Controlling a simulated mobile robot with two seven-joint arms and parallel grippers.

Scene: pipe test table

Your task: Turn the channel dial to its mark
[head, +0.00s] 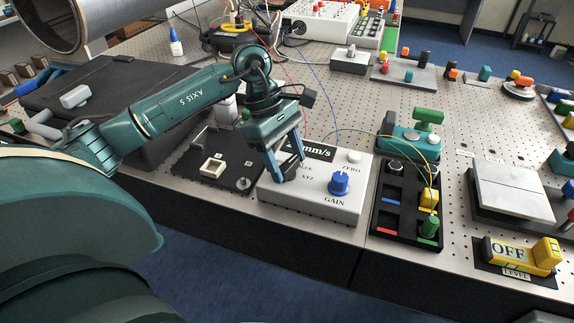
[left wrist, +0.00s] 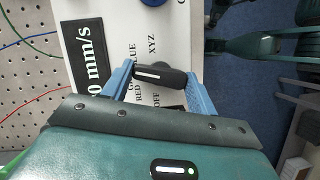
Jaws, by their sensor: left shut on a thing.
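The channel dial (left wrist: 160,76) is a black bar knob with a white line, on the white meter box (head: 325,208). In the left wrist view, printed labels around it include BLUE, RED, OFF and XYZ; part of the lettering is hidden. My left gripper (head: 284,172) reaches down onto the box from above. Its blue fingers are shut on the dial, one at each end of the bar in the left wrist view (left wrist: 160,85). In the head view the fingers mostly hide the dial. I cannot tell which label the white line meets. My right gripper is not in view.
A blue GAIN knob (head: 339,183) and a white ZERO knob (head: 354,157) sit right of my left gripper on the box. A black tray (head: 388,222) with coloured parts stands to the right. A black plate (head: 224,180) lies to the left. Thin wires run behind.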

